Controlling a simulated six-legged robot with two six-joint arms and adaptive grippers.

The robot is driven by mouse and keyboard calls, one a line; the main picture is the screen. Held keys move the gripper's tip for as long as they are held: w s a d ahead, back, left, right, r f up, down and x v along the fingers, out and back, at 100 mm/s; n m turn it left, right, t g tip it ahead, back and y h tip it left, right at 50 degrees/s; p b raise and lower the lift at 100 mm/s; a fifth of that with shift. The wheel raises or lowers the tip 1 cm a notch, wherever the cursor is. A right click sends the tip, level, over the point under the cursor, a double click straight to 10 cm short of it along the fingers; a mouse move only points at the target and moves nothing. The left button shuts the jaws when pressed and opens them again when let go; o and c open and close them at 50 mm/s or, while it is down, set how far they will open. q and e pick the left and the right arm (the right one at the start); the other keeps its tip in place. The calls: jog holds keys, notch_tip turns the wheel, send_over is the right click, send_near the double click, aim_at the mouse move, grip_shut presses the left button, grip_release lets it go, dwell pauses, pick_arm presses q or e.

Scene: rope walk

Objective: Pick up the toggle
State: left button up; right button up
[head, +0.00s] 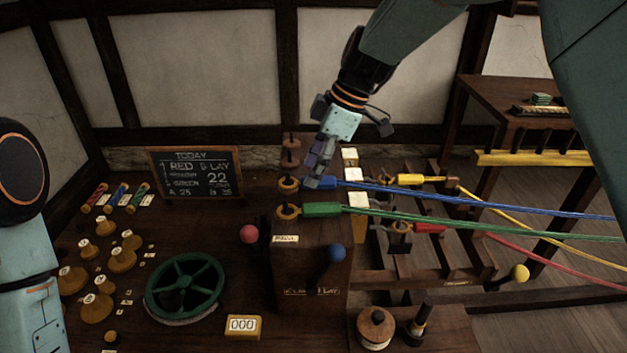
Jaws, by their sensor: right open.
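I cannot tell for sure which piece is the toggle. A small dark upright piece with a pale band (418,325) stands on the low wooden bench at the bottom right. A round wooden knobbed piece (375,327) stands beside it on the left. My right gripper (320,166) comes down from the top right. It is open, with its fingers pointing down above the blue rope's end fitting (322,183) and close to the hooks on the wooden box. I see nothing held in it. Of my left arm only links show at the left edge; its gripper is out of view.
Blue rope (480,199) and green rope (470,224) stretch right from the wooden box (312,265). Levers with red (249,234) and blue (334,252) knobs stick out there. A green handwheel (185,287), yellow weights (97,308) and a chalkboard (196,174) occupy the left bench.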

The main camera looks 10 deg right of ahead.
jog(key=shift+a+f, duration=0.15)
jog(key=shift+f, duration=0.45)
jog(key=shift+s+a+f, duration=0.15)
jog(key=shift+s+f, duration=0.1)
jog(key=shift+f, duration=0.1)
jog(key=shift+w+f, duration=0.1)
jog(key=shift+w, duration=0.15)
jog(key=shift+c, duration=1.1)
jog(key=shift+s, duration=0.25)
jog(key=c, duration=0.6)
jog(key=shift+c, duration=0.8)
jog(key=shift+w, duration=0.25)
jog(key=shift+c, duration=0.4)
notch_tip(320, 180, up, 9)
jog(key=shift+s+r, duration=0.1)
jog(key=shift+r, duration=0.5)
